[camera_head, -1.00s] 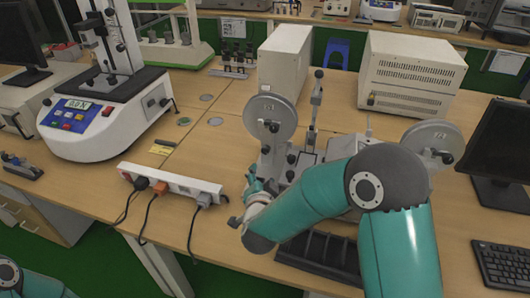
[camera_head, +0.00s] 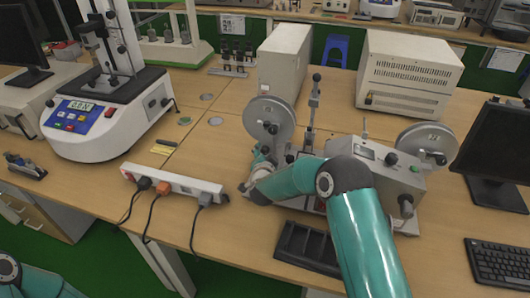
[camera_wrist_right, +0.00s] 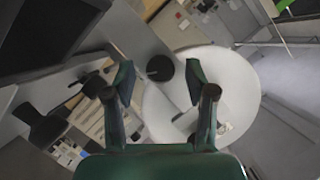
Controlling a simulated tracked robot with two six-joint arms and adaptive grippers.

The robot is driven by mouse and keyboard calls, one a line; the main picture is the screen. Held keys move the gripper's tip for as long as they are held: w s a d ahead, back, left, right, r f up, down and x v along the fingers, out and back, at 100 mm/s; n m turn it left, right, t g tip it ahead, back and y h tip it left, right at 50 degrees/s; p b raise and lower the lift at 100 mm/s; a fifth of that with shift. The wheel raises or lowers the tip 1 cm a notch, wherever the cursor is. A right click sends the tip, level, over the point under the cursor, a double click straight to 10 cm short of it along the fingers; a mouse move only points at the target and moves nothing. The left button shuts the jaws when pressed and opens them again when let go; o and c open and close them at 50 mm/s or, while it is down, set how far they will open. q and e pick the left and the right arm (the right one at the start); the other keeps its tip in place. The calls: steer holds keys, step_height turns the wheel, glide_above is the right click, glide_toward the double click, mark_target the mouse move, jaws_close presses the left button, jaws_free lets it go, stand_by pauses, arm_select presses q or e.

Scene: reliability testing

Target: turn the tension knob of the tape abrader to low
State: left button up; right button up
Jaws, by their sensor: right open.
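The tape abrader (camera_head: 374,152) is a grey machine with a pale reel at each end. My right gripper (camera_head: 262,160) is by its left reel (camera_head: 269,112). My right arm crosses in front of the machine and hides part of its front. In the right wrist view, my right gripper (camera_wrist_right: 158,78) is open, with its two fingers apart. A dark round knob (camera_wrist_right: 160,68) shows between and beyond the fingertips, in front of the pale reel (camera_wrist_right: 240,85). I cannot tell whether the fingers touch it, nor read its setting. My left gripper is out of view.
A white power strip (camera_head: 172,182) with plugged cords lies left of my right gripper. A black ridged tray (camera_head: 308,248) sits in front of the abrader. A monitor (camera_head: 500,150) and keyboard (camera_head: 498,262) stand at right. Two beige boxes (camera_head: 410,72) (camera_head: 285,60) are behind.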

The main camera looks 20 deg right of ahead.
steer(key=shift+w+d+f, duration=0.1)
steer(key=shift+w, duration=0.1)
steer(key=c, duration=1)
steer(key=shift+d, duration=0.15)
jaws_close()
